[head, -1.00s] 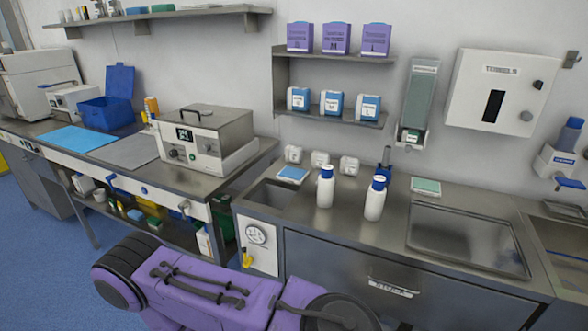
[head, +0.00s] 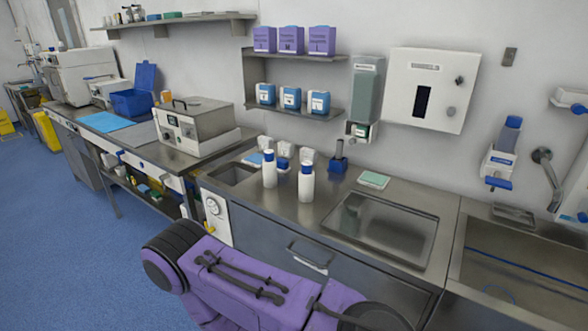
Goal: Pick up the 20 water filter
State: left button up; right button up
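I cannot make out which thing is the water filter; no readable label names it. Several candidates stand in the head view. Three small white items (head: 285,149) stand at the back of the steel counter. Two white bottles with blue caps (head: 306,183) stand upright in front of them. Blue and white containers (head: 290,97) stand in a row on the lower wall shelf, and purple boxes (head: 291,41) on the upper one. Neither of my grippers is in view.
The steel counter (head: 405,195) has a recessed basin (head: 375,228) and a large sink (head: 520,275) at right. A boxy device (head: 190,127) and a blue bin (head: 133,103) stand on the left bench. Open blue floor (head: 60,245) lies at left.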

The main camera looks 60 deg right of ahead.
aim_at(270, 162)
jog(key=z, duration=1.4)
